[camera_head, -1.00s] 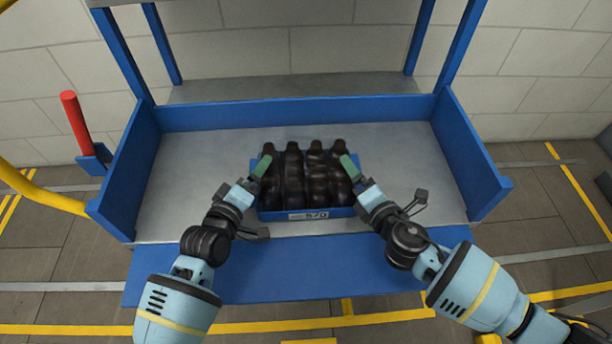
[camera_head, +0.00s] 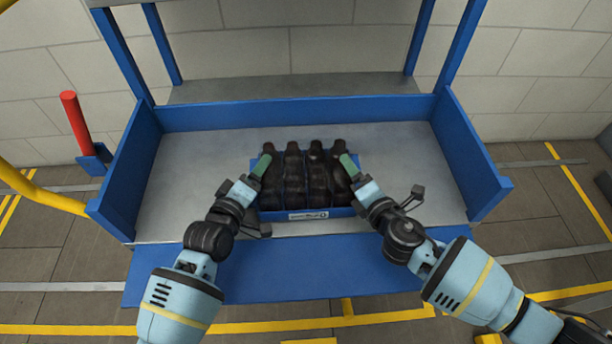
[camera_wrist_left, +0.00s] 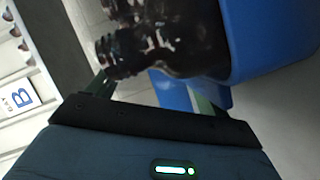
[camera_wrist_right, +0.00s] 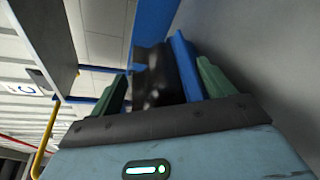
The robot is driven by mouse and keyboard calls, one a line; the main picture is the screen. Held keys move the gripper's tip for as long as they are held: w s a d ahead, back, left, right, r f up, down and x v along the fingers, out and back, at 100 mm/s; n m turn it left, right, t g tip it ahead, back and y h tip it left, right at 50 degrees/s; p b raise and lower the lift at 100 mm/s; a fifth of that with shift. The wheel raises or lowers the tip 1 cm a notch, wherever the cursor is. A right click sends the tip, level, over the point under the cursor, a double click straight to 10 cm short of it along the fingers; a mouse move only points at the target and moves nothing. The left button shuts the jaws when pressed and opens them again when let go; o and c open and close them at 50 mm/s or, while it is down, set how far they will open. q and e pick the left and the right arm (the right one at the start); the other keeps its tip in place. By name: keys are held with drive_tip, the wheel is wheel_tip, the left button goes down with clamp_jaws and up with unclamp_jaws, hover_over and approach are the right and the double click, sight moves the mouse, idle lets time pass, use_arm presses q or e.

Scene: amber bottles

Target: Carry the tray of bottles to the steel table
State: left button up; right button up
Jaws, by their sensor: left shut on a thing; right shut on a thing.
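A blue tray (camera_head: 306,214) with a white label on its front holds several dark amber bottles (camera_head: 316,178). It is at the middle of a blue-framed bench with a grey metal top (camera_head: 400,160). My left gripper (camera_head: 262,165) is shut on the tray's left side, and my right gripper (camera_head: 348,163) is shut on its right side. The left wrist view shows a bottle (camera_wrist_left: 165,45) and the blue tray wall (camera_wrist_left: 265,40) close to the fingers. In the right wrist view the tray wall (camera_wrist_right: 187,68) is between the green fingers. The tray's underside is hidden.
Blue side panels (camera_head: 128,175) and a back rail (camera_head: 300,112) border the bench top, with uprights behind. A red post (camera_head: 75,122) and a yellow rail (camera_head: 40,192) stand at the left. The metal top is bare on both sides of the tray.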

use_arm(q)
drive_tip(key=c, duration=0.5)
use_arm(e)
drive_tip(key=shift+f, duration=0.1)
drive_tip(key=c, duration=0.5)
